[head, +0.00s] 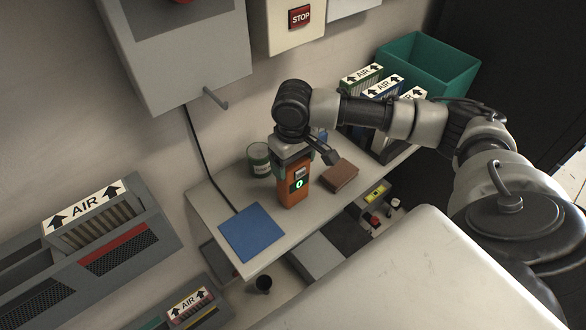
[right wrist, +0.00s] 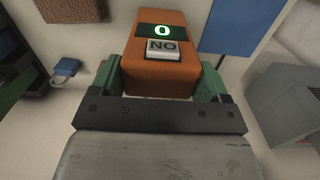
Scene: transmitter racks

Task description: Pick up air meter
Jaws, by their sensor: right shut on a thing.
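The air meter is an orange box (head: 294,192) with a lit green 0 display, upright at the shelf (head: 213,205). I cannot tell whether its base touches the shelf. My right gripper (head: 291,155) comes from above and is shut on its upper part. In the right wrist view the green fingers of the gripper (right wrist: 160,82) lie on either side of the orange meter (right wrist: 160,65), whose 0 display and NO label face the camera. My left gripper is not in view.
A blue flat pad (head: 252,233) lies front left. AIR filters (head: 361,76) and a green bin (head: 430,67) are at the back right. A grey cabinet (head: 185,60) hangs above.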

